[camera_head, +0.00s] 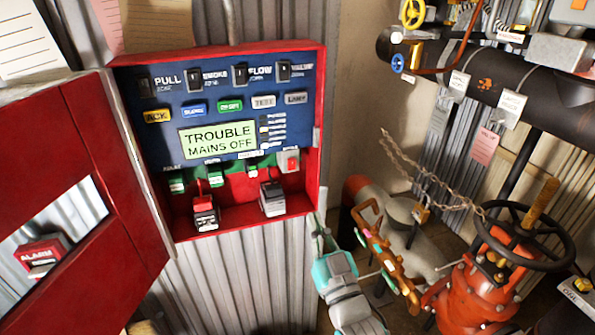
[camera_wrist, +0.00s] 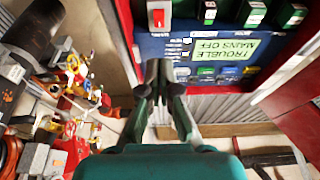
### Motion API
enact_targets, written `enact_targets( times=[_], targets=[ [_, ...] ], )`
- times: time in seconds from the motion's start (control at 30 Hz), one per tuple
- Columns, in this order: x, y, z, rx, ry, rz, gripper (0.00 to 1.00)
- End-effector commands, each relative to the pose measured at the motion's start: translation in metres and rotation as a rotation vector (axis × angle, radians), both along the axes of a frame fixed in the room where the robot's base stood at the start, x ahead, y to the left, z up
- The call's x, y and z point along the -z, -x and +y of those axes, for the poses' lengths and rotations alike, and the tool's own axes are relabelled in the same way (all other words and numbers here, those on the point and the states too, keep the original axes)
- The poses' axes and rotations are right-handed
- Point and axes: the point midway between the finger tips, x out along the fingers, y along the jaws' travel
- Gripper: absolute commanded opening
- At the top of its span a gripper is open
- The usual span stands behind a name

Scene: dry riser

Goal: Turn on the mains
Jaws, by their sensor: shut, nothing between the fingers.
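The red alarm panel box stands open in the head view. Its display (camera_head: 218,140) reads "TROUBLE MAINS OFF"; the same display is upside down in the wrist view (camera_wrist: 226,47). A red switch in a light grey housing (camera_head: 289,160) sits at the lower right of the panel face; the wrist view also shows it at the top (camera_wrist: 157,16). Its small label is too blurred to read. My gripper (camera_wrist: 158,72) is shut and empty, its fingertips apart from the switch in the picture. In the head view my gripper (camera_head: 320,212) is just right of the box's lower right corner.
The box's red door (camera_head: 85,170) is swung open to the left. Two batteries (camera_head: 204,213) (camera_head: 272,199) stand at the box bottom. Black pipework (camera_head: 490,75), a chain (camera_head: 430,180) and a red valve with a dark handwheel (camera_head: 525,235) fill the right side.

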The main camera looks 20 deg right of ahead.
Motion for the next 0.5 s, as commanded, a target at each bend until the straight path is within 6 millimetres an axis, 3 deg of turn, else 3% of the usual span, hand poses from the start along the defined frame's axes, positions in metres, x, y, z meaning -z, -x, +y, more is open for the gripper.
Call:
enact_targets(
  times=[0.27, 0.5],
  targets=[
    [-0.002, -0.005, 0.000, 0.000, 0.000, -0.001, 0.00],
    [-0.011, -0.033, 0.000, 0.000, 0.000, -0.002, 0.00]
  ],
)
